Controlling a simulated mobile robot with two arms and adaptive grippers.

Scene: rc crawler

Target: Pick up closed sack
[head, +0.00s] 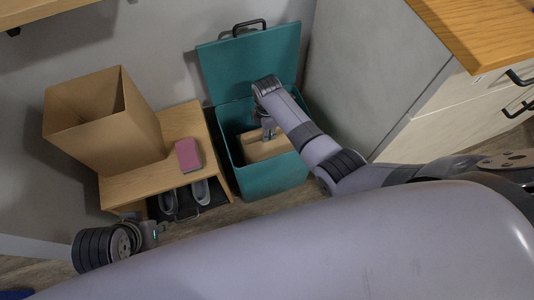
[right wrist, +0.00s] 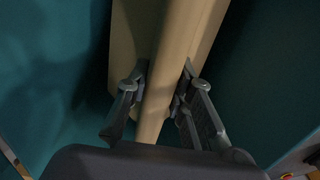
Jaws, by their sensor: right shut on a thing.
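The closed sack (head: 268,150) is tan and sits inside the open teal bin in the head view. In the right wrist view the sack (right wrist: 185,28) has a narrow folded top edge running up the picture. My right gripper (head: 268,130) reaches down into the bin. In the right wrist view its fingers (right wrist: 163,78) are on both sides of the folded edge and shut on it. The lower part of the sack is hidden in the bin. My left gripper (head: 148,234) is by the small bench, partly hidden, and its fingers are unclear.
The teal bin (head: 275,181) has its lid (head: 240,60) raised against the wall. A wooden bench (head: 133,188) to its left holds an open cardboard box (head: 120,140) and a pink block (head: 188,154), with grey shoes (head: 200,192) beneath. A cabinet (head: 455,115) stands at right.

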